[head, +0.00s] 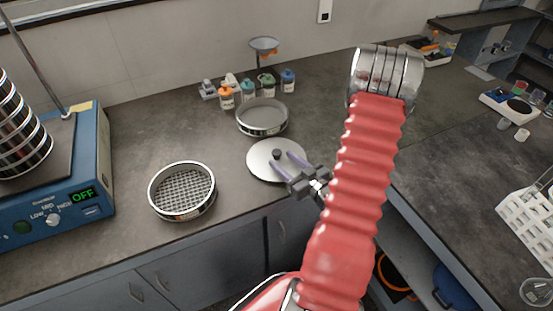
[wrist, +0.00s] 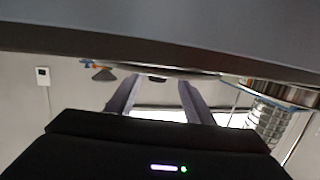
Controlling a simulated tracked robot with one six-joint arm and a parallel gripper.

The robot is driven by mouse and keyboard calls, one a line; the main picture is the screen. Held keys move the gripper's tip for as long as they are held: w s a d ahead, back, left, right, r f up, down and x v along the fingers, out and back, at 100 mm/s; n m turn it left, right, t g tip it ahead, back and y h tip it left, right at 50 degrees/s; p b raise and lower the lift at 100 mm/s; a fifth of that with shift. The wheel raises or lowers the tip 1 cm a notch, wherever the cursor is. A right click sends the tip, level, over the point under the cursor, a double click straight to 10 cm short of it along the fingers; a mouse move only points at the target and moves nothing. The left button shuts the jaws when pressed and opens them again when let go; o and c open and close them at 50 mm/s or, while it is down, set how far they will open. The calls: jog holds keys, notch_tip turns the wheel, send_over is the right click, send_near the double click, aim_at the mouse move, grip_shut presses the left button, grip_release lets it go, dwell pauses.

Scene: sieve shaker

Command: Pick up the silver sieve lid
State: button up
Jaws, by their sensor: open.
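The silver sieve lid (head: 258,170) lies flat on the dark counter, a round disc with a small black knob (head: 277,153) on top. My gripper (head: 280,158) is open and reaches over the lid's right part, its two purple fingers pointing at the knob. The knob is close to the fingertips; I cannot tell if it is between them. In the wrist view the picture is upside down: the lid (wrist: 180,70) shows as a thin edge-on strip. The dark knob (wrist: 157,79) appears between the ends of the open fingers (wrist: 157,82).
A mesh sieve (head: 182,190) stands left of the lid, and a shallow pan (head: 262,117) stands just behind it. Small bottles (head: 247,90) line the back near the wall. A blue shaker base (head: 80,165) reading OFF holds stacked sieves (head: 18,135) at left.

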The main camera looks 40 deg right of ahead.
aim_at(279, 157)
jog(key=shift+w+d+f, duration=0.15)
jog(key=shift+w, duration=0.7)
jog(key=shift+w+d+f, duration=0.1)
jog(key=shift+w, duration=0.7)
jog(key=shift+w+d+f, duration=0.15)
jog(key=shift+w, duration=0.7)
grip_shut()
